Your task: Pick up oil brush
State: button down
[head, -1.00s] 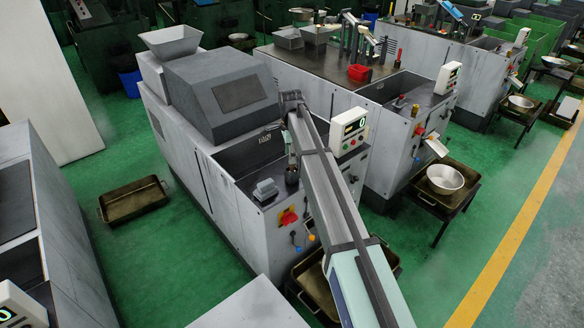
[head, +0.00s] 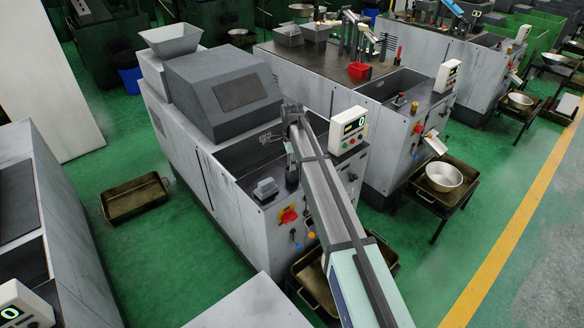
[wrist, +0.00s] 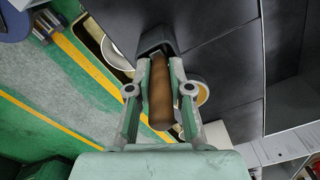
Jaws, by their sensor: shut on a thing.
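The oil brush (wrist: 160,100) shows in the wrist view as a brown, rounded handle lying between the two fingers. My gripper (wrist: 160,68) is shut on this handle, with a finger along each side. The far end of the brush runs towards a dark block-like part (wrist: 155,40); I cannot tell whether that is the brush head or a holder. In the head view my gripper (head: 291,158) is at the end of my arm, over the front work surface of the near grey machine (head: 222,165). The brush cannot be made out clearly there.
A small grey block (head: 265,188) sits on the machine's front top. A control box with a green display (head: 348,130) stands close on the right. A red switch (head: 288,215) is on the front face. A metal bowl (head: 440,176) stands on a tray further right.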

jog(key=shift+r, duration=0.1)
notch_tip(320, 180, up, 20)
jog(key=b, duration=0.5)
jog(key=shift+d, duration=0.1)
dwell(0.6)
